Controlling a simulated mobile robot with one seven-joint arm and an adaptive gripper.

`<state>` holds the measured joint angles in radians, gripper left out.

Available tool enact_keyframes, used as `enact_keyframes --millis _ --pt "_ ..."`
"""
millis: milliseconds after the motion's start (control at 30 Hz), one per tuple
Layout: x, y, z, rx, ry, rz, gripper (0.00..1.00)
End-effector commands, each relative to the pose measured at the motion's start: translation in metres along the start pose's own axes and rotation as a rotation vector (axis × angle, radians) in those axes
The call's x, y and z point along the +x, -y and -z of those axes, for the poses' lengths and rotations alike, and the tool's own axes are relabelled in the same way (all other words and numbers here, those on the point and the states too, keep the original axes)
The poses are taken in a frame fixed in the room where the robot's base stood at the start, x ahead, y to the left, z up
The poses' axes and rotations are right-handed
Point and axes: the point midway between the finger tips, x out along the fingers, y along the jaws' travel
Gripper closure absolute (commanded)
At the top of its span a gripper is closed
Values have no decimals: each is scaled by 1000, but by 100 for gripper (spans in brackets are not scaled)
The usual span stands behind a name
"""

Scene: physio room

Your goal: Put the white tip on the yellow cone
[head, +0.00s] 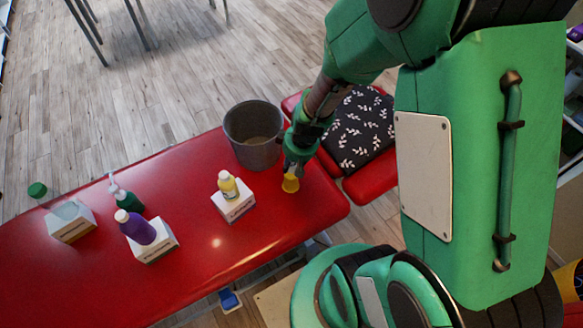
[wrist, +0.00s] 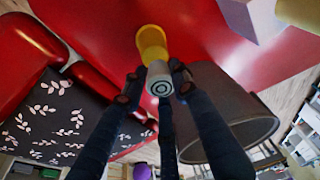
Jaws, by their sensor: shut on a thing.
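My gripper (wrist: 157,84) has its dark fingers shut around a pale grey-white cylinder, the white tip (wrist: 159,80), whose round end faces the wrist camera. The yellow cone (wrist: 152,42) lies just beyond the tip in the wrist view, against the red table top. In the head view the yellow cone (head: 290,183) shows right below my gripper (head: 296,165), near the right end of the red table; the tip is hidden there by the gripper. The tip and cone overlap in the wrist view; I cannot tell whether the tip is seated on the cone.
A grey bucket (head: 252,133) stands close left of my gripper. A yellow bottle (head: 228,184) and a purple bottle (head: 136,228) stand on white boxes on the red table (head: 75,285). A green spray bottle (head: 127,198) stands further left. A patterned black cushion (head: 358,127) lies at right.

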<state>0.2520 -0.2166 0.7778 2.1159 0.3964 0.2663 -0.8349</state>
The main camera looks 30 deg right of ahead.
Motion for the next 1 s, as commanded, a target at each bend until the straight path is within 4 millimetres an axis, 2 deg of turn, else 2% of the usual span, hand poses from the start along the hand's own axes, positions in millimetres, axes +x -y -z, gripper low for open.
enact_keyframes --millis 100,300,400,867,900,1000 --pt "2 -3 7 -1 -1 0 90" --pt "29 -3 -1 1 1 0 90" --pt "36 -3 -2 0 1 0 90" --pt "39 -3 -3 0 0 -1 90" --pt "39 -3 -3 0 0 -1 70" --pt "39 -3 -3 0 0 -1 52"
